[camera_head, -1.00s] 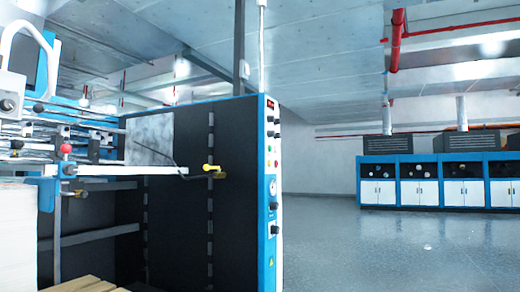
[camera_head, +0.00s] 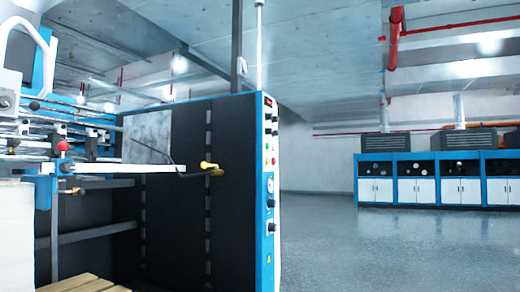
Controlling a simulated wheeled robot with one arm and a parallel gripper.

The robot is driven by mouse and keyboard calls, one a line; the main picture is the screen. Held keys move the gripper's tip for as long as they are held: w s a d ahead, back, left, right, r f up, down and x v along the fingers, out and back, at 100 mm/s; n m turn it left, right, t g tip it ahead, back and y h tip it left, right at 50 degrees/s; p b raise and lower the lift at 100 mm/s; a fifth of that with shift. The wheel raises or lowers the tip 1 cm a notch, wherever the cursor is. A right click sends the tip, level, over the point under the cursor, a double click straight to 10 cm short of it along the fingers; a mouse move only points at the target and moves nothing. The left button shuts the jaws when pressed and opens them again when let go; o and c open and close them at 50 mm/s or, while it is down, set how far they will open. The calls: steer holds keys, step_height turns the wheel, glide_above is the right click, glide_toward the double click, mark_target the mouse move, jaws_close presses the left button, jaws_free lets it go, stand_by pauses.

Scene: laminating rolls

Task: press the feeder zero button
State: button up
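A blue and black machine (camera_head: 200,250) stands at the left and centre. Its narrow control panel (camera_head: 268,175) faces right and shows at a steep angle. The panel carries a red display near the top, with several small knobs and coloured buttons (camera_head: 269,147) below it, then a round gauge (camera_head: 270,184). The button labels are too small to read, so I cannot tell which one is the feeder zero button. My gripper is not in view.
Metal rods and a red knob (camera_head: 63,146) stick out at the left above a pallet (camera_head: 85,284). Blue and white cabinets (camera_head: 440,180) line the back right. The grey floor (camera_head: 380,250) right of the panel is clear.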

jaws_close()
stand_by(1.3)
